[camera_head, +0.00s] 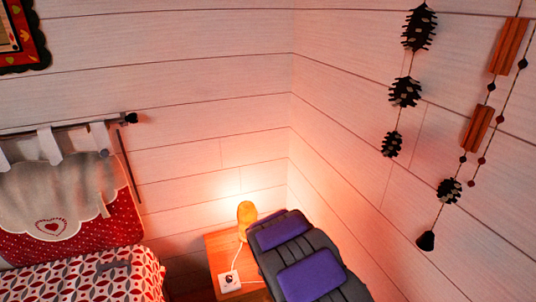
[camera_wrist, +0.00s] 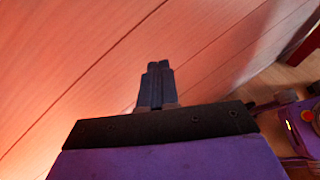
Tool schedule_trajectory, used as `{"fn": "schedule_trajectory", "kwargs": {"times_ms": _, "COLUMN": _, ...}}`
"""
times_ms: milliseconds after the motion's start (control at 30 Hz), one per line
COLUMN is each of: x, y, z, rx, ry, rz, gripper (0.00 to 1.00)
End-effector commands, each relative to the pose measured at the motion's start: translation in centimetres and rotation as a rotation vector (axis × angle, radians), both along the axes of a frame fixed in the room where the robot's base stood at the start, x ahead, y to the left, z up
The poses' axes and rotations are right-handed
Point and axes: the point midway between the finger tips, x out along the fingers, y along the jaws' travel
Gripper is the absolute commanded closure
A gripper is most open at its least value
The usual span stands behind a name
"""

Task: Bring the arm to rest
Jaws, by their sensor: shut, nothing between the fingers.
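My gripper (camera_wrist: 159,68) points up the middle of the wrist view. Its two dark fingers are together, with nothing between them. White plank wall, lit pinkish-orange, fills the view behind the fingers; I cannot tell how far off it is. In the head view my purple and black arm rises from the bottom, right of centre, in front of the bedside table. My fingertips cannot be made out there.
A wooden bedside table (camera_head: 218,248) stands in the corner with a lit yellow lamp (camera_head: 247,214) and a small white item (camera_head: 230,281). A bed (camera_head: 75,278) is at left. Pinecone garlands (camera_head: 405,91) hang on the right wall. Wooden floor (camera_wrist: 276,82) shows at the wrist view's right.

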Motion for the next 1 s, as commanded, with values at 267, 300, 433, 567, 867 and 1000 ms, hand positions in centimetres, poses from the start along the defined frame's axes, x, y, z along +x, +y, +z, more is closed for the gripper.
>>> {"fn": "schedule_trajectory", "kwargs": {"times_ms": 267, "x": -6.2, "y": -1.8, "z": 7.3, "rx": 0.093, "ry": -0.176, "rz": -0.303, "gripper": 1.0}}
{"fn": "schedule_trajectory", "kwargs": {"times_ms": 300, "x": -7.2, "y": -1.8, "z": 8.1, "rx": 0.108, "ry": -0.198, "rz": -0.345, "gripper": 1.0}}
{"fn": "schedule_trajectory", "kwargs": {"times_ms": 433, "x": -10.4, "y": -1.6, "z": 10.4, "rx": 0.17, "ry": -0.269, "rz": -0.478, "gripper": 1.0}}
{"fn": "schedule_trajectory", "kwargs": {"times_ms": 567, "x": -13.7, "y": -1.0, "z": 12.3, "rx": 0.235, "ry": -0.33, "rz": -0.606, "gripper": 1.0}}
{"fn": "schedule_trajectory", "kwargs": {"times_ms": 867, "x": -20.8, "y": 2.2, "z": 15.3, "rx": 0.422, "ry": -0.445, "rz": -0.876, "gripper": 1.0}}
{"fn": "schedule_trajectory", "kwargs": {"times_ms": 1000, "x": -23.9, "y": 4.4, "z": 16.3, "rx": 0.52, "ry": -0.48, "rz": -0.989, "gripper": 1.0}}
